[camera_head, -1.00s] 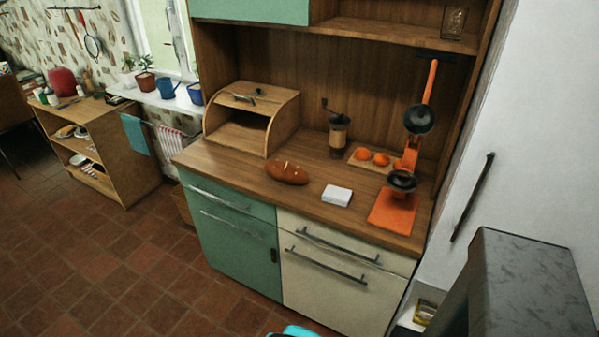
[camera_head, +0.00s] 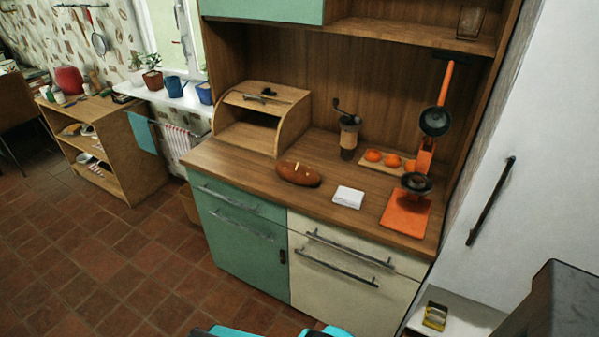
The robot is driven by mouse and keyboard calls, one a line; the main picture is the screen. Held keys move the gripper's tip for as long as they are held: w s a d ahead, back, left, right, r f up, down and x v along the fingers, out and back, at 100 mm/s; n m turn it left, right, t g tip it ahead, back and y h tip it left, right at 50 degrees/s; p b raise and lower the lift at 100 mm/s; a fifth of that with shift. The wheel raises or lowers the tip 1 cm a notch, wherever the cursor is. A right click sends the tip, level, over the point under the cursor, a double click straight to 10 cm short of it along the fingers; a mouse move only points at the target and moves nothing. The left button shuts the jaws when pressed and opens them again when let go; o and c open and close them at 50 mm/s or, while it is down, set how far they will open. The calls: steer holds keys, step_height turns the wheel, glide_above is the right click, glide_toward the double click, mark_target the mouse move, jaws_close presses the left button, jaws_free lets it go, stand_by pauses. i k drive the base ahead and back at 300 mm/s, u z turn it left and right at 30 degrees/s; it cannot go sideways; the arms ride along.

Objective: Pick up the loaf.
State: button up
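The loaf (camera_head: 298,174) is brown and oblong with pale marks on top. It lies on the wooden counter (camera_head: 235,172) of the cabinet, in front of the open wooden bread box (camera_head: 294,124). My gripper cannot be made out in this view. Turquoise and dark parts at the bottom edge look like mine, well below and in front of the counter. Nothing touches or covers the loaf from this side.
A white block (camera_head: 348,197) lies right of the loaf. Behind are a coffee grinder (camera_head: 348,138) and a board with oranges (camera_head: 392,160). An orange juicer press (camera_head: 420,180) stands at the right. Drawer handles (camera_head: 345,248) stick out in front. Tiled floor is open at left.

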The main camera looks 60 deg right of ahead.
mark_target(292, 172)
steer(key=u, duration=0.05)
steer(key=i, duration=1)
steer(key=z, duration=0.05)
